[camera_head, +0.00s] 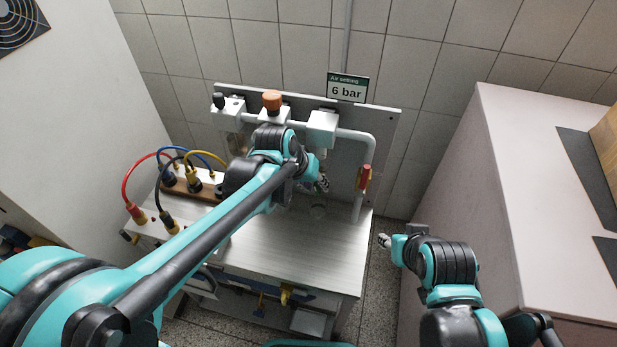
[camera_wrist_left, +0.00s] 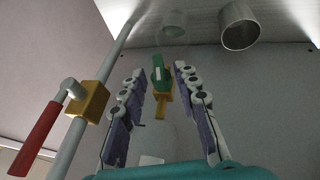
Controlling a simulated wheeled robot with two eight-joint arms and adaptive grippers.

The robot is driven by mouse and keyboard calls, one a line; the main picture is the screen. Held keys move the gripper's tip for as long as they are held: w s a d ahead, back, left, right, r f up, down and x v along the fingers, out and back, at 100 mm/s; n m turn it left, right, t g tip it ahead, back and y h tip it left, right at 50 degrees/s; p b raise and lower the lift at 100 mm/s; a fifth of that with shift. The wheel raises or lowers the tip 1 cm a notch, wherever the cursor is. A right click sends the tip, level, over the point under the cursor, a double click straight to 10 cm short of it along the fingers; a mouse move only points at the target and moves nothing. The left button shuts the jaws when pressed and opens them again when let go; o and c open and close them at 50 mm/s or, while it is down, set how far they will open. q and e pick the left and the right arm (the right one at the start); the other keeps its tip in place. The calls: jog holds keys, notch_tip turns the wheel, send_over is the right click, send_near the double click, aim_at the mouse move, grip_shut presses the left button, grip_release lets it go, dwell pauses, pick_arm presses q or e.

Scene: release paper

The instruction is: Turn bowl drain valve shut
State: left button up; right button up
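The bowl drain valve shows in the left wrist view as a small brass body with a green lever (camera_wrist_left: 158,74). It is at the end of a pale bowl (camera_wrist_left: 158,135), which is partly hidden by my gripper. My left gripper (camera_wrist_left: 158,95) is open, with one finger on each side of the valve and visible gaps to it. In the head view my left gripper (camera_head: 322,184) is under the white air unit (camera_head: 321,130), and the drain valve is hidden. My right gripper (camera_head: 384,240) is small, right of the bench; its finger opening is unclear.
A pipe with a red-handled valve (camera_head: 365,178) stands right of my left gripper; its red lever (camera_wrist_left: 38,138) shows close in the wrist view. A metal cup (camera_wrist_left: 240,27) is nearby. Coloured hoses (camera_head: 150,165) are at left. The bench front (camera_head: 290,245) is clear.

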pick_arm(q)
jog(key=v, duration=1)
jog(key=shift+s+a+r, duration=0.15)
jog(key=shift+s+r, duration=0.05)
jog(key=shift+s, duration=0.05)
